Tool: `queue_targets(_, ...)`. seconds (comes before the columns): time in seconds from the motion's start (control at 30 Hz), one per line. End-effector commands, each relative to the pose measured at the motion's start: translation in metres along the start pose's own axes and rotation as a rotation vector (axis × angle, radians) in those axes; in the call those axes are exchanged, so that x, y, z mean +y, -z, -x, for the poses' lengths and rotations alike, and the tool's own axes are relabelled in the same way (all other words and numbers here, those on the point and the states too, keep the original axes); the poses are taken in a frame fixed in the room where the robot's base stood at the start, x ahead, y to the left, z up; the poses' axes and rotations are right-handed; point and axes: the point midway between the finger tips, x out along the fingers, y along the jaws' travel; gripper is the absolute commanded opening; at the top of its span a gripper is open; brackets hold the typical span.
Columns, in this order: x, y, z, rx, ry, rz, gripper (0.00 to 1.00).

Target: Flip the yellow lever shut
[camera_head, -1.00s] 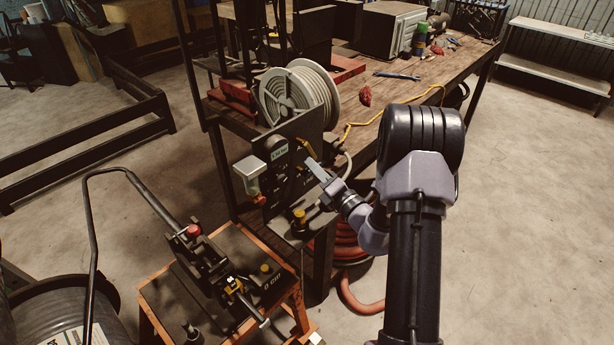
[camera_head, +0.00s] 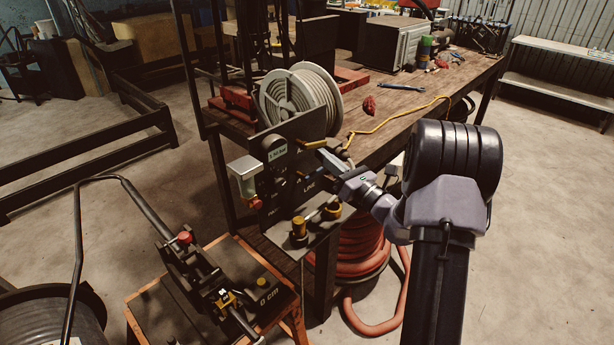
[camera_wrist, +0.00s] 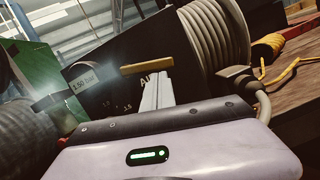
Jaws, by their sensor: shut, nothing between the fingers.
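The yellow lever (camera_head: 315,144) is on the upright dark panel (camera_head: 283,192) below the hose reel. It lies nearly level, its right end slightly higher. In the wrist view the lever (camera_wrist: 146,65) also lies nearly level, across the panel's partly hidden lettering. My gripper (camera_head: 323,154) is shut and empty, with its fingertips close below the lever's right part. In the wrist view the shut fingers (camera_wrist: 160,76) end just under the lever's right end. I cannot tell whether they touch it.
A pale hose reel (camera_head: 300,94) stands above the panel on the wooden bench (camera_head: 405,103). Brass-coloured knobs (camera_head: 299,228) stand below. An orange-framed stand (camera_head: 187,305) is at front left.

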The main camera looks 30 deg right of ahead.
Motion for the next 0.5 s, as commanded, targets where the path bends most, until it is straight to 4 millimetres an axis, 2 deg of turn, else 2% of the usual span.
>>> queue_targets(0.13,0.0,-0.001,0.003,0.0,0.002,-0.002,0.0)
queue_targets(0.23,-0.001,-0.001,0.016,0.001,0.004,-0.004,0.0)
queue_targets(0.5,-0.001,-0.001,0.082,0.0,0.006,-0.004,0.0)
